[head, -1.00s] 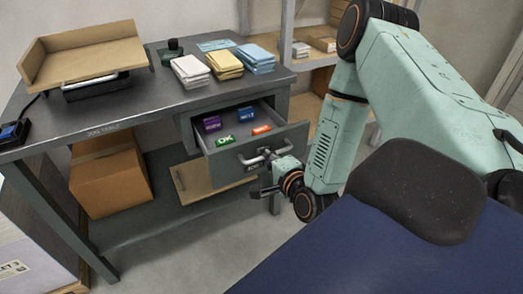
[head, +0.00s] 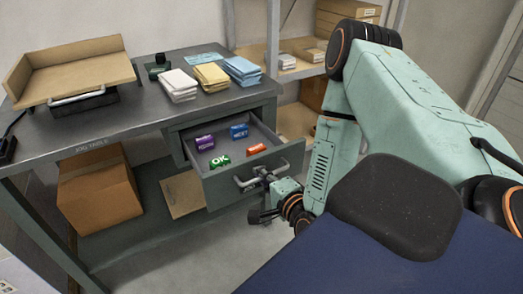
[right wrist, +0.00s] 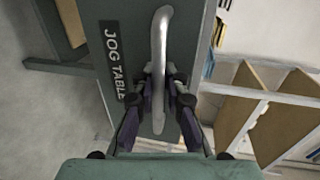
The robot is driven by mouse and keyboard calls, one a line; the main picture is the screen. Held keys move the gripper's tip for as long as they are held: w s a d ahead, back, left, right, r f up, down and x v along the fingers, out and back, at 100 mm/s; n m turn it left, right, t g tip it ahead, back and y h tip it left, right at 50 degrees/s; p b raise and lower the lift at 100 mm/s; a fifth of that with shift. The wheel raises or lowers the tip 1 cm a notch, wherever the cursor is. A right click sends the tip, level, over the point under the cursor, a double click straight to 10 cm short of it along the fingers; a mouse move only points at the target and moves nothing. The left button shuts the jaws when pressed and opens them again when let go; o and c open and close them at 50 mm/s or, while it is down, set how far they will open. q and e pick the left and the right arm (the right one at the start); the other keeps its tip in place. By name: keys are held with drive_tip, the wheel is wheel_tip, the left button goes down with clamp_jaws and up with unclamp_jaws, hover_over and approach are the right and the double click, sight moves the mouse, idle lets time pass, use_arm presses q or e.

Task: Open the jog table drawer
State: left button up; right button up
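The jog table (head: 110,115) has a dark grey top, and its drawer (head: 225,182) stands pulled out at its right end. Inside the drawer lie a purple block (head: 205,142), a blue block (head: 239,131), a green OK block (head: 220,161) and an orange block (head: 256,149). My right gripper (right wrist: 161,78) has its fingers on both sides of the drawer's metal bar handle (right wrist: 162,35), closed around it. In the head view the handle (head: 246,182) is partly hidden by the gripper. My left gripper is not in view.
On the tabletop are a cardboard tray (head: 75,70) and stacks of white (head: 177,84), yellow (head: 211,75) and blue (head: 243,70) paper. A cardboard box (head: 100,190) sits on the lower shelf. Shelving (head: 290,70) stands behind. Bare floor lies before the drawer.

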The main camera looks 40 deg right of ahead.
drive_tip(key=shift+o, duration=0.6)
drive_tip(key=shift+s, duration=0.2)
drive_tip(key=v, duration=0.7)
